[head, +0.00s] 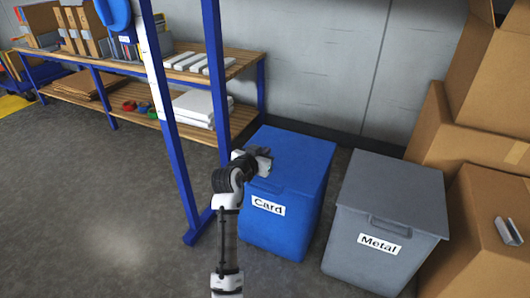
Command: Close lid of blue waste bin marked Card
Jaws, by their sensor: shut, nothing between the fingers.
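The blue waste bin (285,226) with a white Card label stands on the floor at the middle right of the head view. Its blue lid (300,158) lies flat over the top and looks closed; a small gap at the rim could not be told at this size. My gripper (264,160) is over the left part of the lid, shut and empty. It looks very near or touching the lid; I cannot tell which. The arm comes up from the bottom of the view on the bin's left and hides part of the bin's left side.
A grey bin (378,215) marked Metal stands close on the right. Cardboard boxes (480,150) are stacked at the far right. A blue upright frame (176,150) and wooden shelves (140,113) stand on the left. The floor (90,215) at the lower left is clear.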

